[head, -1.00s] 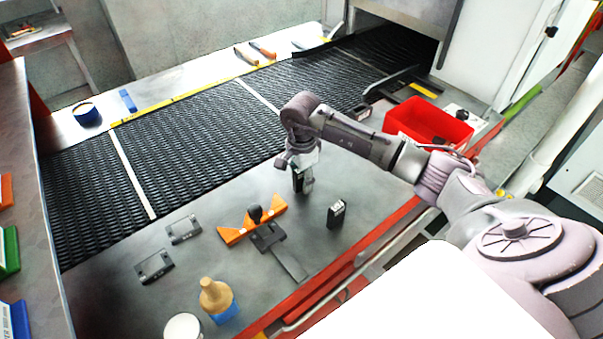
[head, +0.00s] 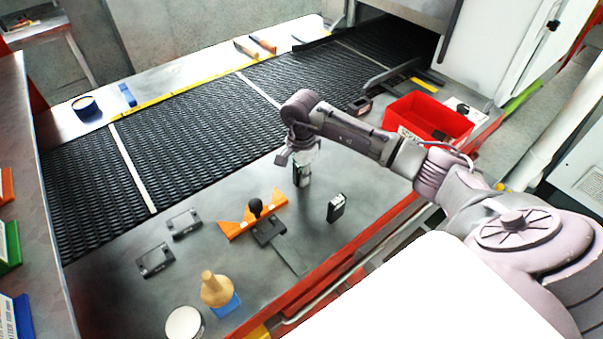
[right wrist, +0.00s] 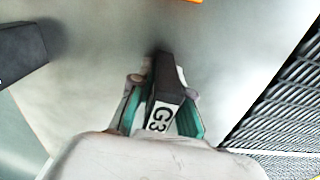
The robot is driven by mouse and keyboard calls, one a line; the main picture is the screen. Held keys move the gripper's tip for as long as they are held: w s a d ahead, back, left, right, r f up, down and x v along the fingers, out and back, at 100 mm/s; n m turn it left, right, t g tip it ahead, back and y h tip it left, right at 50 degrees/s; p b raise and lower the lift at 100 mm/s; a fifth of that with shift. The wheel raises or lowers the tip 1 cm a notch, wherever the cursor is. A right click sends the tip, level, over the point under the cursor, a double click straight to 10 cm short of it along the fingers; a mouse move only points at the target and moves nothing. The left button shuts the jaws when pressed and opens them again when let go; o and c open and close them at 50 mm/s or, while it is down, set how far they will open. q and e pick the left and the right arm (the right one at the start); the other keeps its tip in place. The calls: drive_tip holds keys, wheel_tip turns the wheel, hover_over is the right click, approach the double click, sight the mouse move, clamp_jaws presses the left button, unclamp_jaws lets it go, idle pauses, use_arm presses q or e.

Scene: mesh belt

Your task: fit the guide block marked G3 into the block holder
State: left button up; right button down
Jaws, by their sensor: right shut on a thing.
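My right gripper (head: 304,164) is shut on the dark guide block (head: 299,179) and holds it over the grey table, close to the belt. In the right wrist view the block (right wrist: 165,80) sits between the two fingers, and its pale label reads G3. I cannot tell whether its lower end touches the table. An orange, angled piece with a black knob and a dark base, which looks like the block holder (head: 267,232), is on the table left of the gripper. My left gripper is not in view.
A second dark block (head: 336,208) stands right of the holder. Two dark slotted plates (head: 183,223) (head: 155,261) lie to the left. A tan knobbed item (head: 215,289) on a blue base and a white round item (head: 185,324) are in front. The black mesh belt (head: 200,130) runs behind; a red bin (head: 430,118) is right.

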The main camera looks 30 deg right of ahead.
drive_tip(key=shift+r+b, duration=0.3)
drive_tip(key=shift+r, duration=0.15)
wheel_tip(320, 180, up, 2)
drive_tip(key=shift+w+r+b, duration=0.1)
drive_tip(key=shift+r+b, duration=0.15)
drive_tip(key=shift+b, duration=0.5)
drive_tip(key=s+d+r+b, duration=0.4)
drive_tip(key=s+d+r, duration=0.25)
drive_tip(key=s, duration=0.25)
drive_tip(key=s+a+f+n, duration=0.1)
drive_tip(key=s+a+n, duration=0.1)
drive_tip(key=a+n, duration=0.4)
drive_tip(key=s+a+f+n, duration=0.1)
drive_tip(key=s+a+n, duration=0.1)
drive_tip(key=a+n, duration=0.3)
drive_tip(key=s+a+f+n, duration=0.1)
drive_tip(key=a+n, duration=0.5)
drive_tip(key=a, duration=0.2)
drive_tip(key=shift+s+a+n, duration=0.3)
drive_tip(key=shift+s, duration=0.1)
drive_tip(key=shift+s+a+n, duration=0.15)
drive_tip(key=shift+a+n, duration=0.05)
drive_tip(key=shift+n, duration=0.1)
